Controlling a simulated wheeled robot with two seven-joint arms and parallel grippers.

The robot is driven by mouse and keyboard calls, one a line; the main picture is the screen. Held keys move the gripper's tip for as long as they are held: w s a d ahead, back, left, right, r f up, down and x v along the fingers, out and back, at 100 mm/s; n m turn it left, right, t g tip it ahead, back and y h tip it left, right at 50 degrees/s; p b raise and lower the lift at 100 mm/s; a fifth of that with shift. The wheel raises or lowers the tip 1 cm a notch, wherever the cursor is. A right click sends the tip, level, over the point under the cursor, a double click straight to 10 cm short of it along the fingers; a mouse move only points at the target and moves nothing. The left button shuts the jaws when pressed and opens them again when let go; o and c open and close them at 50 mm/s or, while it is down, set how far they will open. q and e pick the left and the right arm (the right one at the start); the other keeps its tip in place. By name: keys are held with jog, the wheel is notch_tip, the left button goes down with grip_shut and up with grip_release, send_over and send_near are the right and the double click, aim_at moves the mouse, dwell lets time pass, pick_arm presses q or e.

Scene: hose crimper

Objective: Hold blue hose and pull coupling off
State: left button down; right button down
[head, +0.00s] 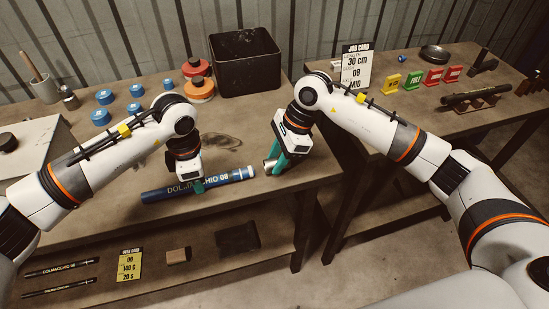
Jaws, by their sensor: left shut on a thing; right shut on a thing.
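The blue hose (228,178) lies slanting across the front of the left bench, with white lettering and a pale right end. My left gripper (198,187) is shut on the hose near its middle, fingers pointing down. My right gripper (278,163) is just beyond the hose's right end, near the bench's right edge. It is shut on a small silver coupling (269,164), mostly hidden by the teal fingers. A narrow gap shows between the hose end and the coupling.
A black bin (245,62) stands at the back. Orange and red discs (199,88) and several blue caps (104,97) sit left of it. A job card (356,68) stands on the right bench. Black hoses (62,268) and a yellow card (130,264) lie on the lower shelf.

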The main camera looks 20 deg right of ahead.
aim_at(268, 161)
jog(key=shift+r, duration=2.45)
pick_arm(q)
jog(key=c, duration=1.2)
grip_release()
jog(key=shift+o, duration=0.2)
notch_tip(268, 161, up, 12)
